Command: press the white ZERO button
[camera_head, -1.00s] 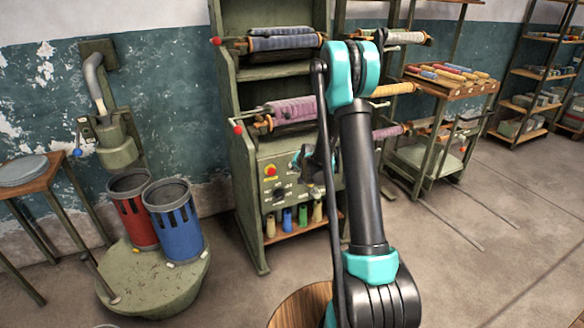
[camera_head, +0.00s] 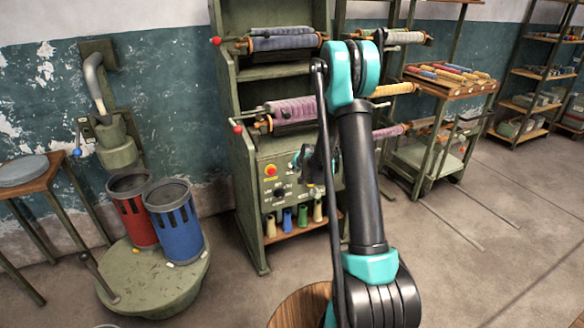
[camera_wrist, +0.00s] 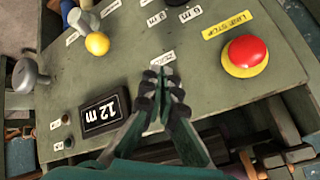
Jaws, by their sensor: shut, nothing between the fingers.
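The green control panel (camera_wrist: 215,85) fills much of the wrist view, and it shows in the head view (camera_head: 268,200) on the front of the green rack. My gripper (camera_wrist: 161,74) is shut and empty, with its fingertips over the middle of the panel, close to a small white label. I cannot tell whether the tips touch it. I cannot make out the white ZERO button; the fingers may cover it. Two small round buttons (camera_wrist: 68,142) with white labels sit left of the black "12 m" display (camera_wrist: 104,110). In the head view my arm hides part of the panel.
A red mushroom button (camera_wrist: 246,52) on a yellow base stands right of my fingers. Spools (camera_head: 302,213) stand on the shelf below the panel. Purple rolls (camera_head: 290,112) jut out above.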

